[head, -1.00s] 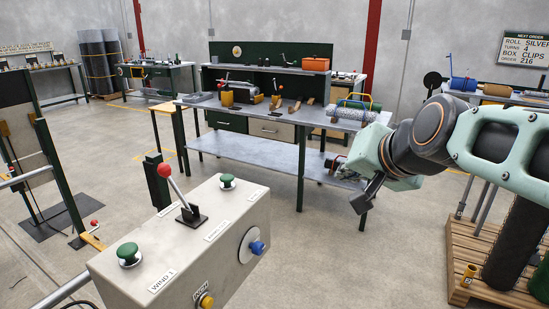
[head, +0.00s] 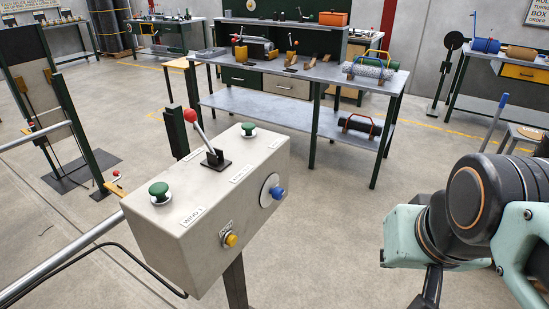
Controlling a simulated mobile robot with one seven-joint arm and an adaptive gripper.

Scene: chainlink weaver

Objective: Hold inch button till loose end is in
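The control box (head: 210,205) stands on a post at the left centre of the head view. The inch button (head: 230,239) is the yellow one on its front face, under a small label that looks like INCH. My gripper (head: 425,303) is at the lower right, well apart from the box and to the right of the button. It is mostly cut off by the bottom edge, so its opening does not show. I cannot make out a loose end of wire in this view.
The box also carries green buttons (head: 159,191), a red-knobbed lever (head: 191,116) and a blue knob (head: 277,193). A long workbench (head: 270,110) with rolls and tools stands behind. A metal rail (head: 60,258) runs at the left. Floor between box and arm is clear.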

